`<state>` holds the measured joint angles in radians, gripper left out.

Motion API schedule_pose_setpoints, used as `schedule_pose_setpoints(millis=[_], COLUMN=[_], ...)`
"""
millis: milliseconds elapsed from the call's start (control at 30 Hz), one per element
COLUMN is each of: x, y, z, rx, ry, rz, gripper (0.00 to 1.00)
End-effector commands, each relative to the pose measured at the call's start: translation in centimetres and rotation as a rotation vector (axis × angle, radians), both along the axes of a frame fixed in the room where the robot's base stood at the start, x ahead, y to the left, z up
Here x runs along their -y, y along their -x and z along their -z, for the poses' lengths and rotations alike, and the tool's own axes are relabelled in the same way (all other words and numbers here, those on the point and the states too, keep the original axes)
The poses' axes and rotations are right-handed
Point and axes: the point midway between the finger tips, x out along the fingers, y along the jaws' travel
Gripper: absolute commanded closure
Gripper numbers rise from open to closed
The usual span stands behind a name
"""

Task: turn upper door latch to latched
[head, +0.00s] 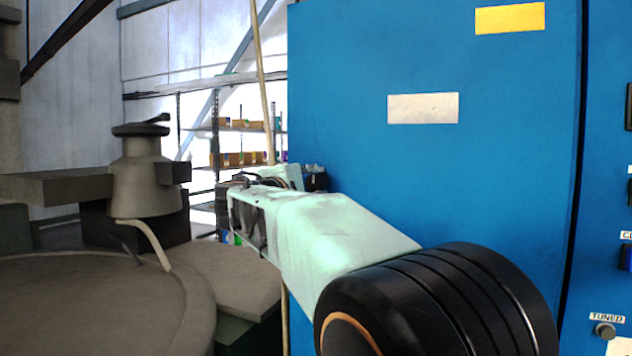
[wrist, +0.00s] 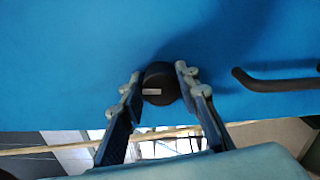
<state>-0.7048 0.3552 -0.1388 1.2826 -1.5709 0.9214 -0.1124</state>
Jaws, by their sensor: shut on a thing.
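The upper door latch (wrist: 160,76) is a round black knob on the blue cabinet door (wrist: 80,60) in the wrist view, with a small pale mark on its face. The mark lies roughly level in that picture. My gripper (wrist: 158,89) has one finger on each side of the knob and is shut on it. In the head view the blue door (head: 440,170) fills the middle right, and my arm reaches to its left edge. My arm hides most of the gripper and latch there.
A black bar handle (wrist: 275,83) sticks out right of the latch in the wrist view. A panel with a knob labelled TUNED (head: 605,331) is at the far right. Grey machinery (head: 145,180) stands at left, with stocked shelves (head: 240,158) behind.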

Motion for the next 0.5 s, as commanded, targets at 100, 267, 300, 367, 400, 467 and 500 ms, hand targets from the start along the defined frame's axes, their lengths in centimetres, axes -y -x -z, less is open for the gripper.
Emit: schedule_pose_setpoints(millis=[100,267,300,367,400,467,500], x=[0.01,0.00,0.00,0.01,0.01,0.01,0.01], y=[0.00,0.00,0.00,0.00,0.00,-0.01,-0.01], z=[-0.10,-0.09,-0.08,-0.07,-0.07,-0.07,-0.06], rx=[-0.014,-0.025,-0.026,-0.027,-0.028,-0.028,-0.028], ry=[0.039,0.070,0.074,0.077,0.079,0.081,0.081], rz=[0.000,0.000,0.000,0.000,0.000,0.000,0.000], gripper=[0.95,0.95,0.95,0.95,0.95,0.95,0.95])
